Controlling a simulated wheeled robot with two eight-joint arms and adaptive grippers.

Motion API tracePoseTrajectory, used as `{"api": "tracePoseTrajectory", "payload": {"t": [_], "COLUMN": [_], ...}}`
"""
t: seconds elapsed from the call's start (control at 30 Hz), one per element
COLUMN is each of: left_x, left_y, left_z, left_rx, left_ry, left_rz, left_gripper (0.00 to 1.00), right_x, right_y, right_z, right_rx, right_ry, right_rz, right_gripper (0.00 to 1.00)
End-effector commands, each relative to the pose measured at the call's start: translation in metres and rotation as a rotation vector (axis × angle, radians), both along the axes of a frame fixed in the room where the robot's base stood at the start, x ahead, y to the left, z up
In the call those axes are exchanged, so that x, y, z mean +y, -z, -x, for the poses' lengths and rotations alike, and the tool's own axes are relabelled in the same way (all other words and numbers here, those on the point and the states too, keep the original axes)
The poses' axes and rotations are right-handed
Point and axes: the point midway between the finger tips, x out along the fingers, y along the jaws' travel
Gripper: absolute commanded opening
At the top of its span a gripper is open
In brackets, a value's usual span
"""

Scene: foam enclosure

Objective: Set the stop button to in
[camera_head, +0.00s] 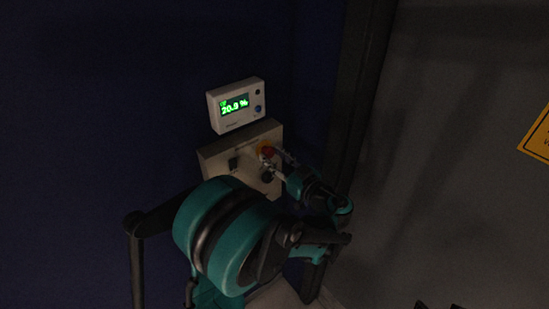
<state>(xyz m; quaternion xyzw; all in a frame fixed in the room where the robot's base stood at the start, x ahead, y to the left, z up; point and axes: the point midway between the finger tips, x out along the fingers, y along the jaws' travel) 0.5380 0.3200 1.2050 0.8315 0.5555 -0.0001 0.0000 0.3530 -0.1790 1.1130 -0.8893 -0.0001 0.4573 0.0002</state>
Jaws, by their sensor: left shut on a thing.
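The stop button (267,151) is a small red knob on a yellow-orange surround. It sits on the upper right part of a beige control box (215,158) on the dark blue wall. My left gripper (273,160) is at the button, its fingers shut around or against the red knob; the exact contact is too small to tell. The fingers partly cover the button, so I cannot tell whether it is in or out. My right gripper is not clearly in view.
A white display unit (236,105) reading about 20 % in green is mounted just above the control box. A black switch (233,164) and a dark round knob (267,176) are on the box. A dark post (360,90) stands to the right, with a yellow sign (537,135) on the grey wall.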

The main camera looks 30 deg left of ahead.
Motion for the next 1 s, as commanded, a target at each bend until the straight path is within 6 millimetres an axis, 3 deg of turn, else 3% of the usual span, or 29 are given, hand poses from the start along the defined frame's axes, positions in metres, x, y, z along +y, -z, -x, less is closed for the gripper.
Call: {"api": "tracePoseTrajectory", "payload": {"t": [0.1, 0.33, 0.37, 0.43, 0.77, 1.0], "left_x": [0.013, 0.014, 0.014, 0.014, 0.012, -0.02], "left_y": [0.001, -0.001, -0.001, -0.001, 0.0, 0.0], "left_z": [-0.005, -0.006, -0.006, -0.006, -0.005, 0.007], "left_rx": [0.0, -0.001, -0.001, -0.001, 0.0, 0.0], "left_ry": [-0.003, 0.0, 0.0, 0.0, 0.0, 0.005], "left_rz": [-0.001, -0.002, -0.002, -0.002, -0.001, -0.001], "left_gripper": [0.0, 0.0, 0.37, 0.55, 0.56, 0.56], "right_x": [0.0, 0.0, 0.0, 0.0, 0.0, 0.0], "right_y": [0.005, 0.004, 0.004, 0.004, 0.004, 0.004], "right_z": [0.0, 0.0, 0.0, 0.0, 0.0, 0.0], "right_rx": [0.0, 0.0, 0.0, 0.0, 0.0, 0.0], "right_ry": [0.0, 0.0, 0.0, 0.0, 0.0, 0.0], "right_rz": [0.0, 0.0, 0.0, 0.0, 0.0, 0.0], "right_gripper": [0.4, 0.4, 0.4, 0.4, 0.4, 0.4]}}
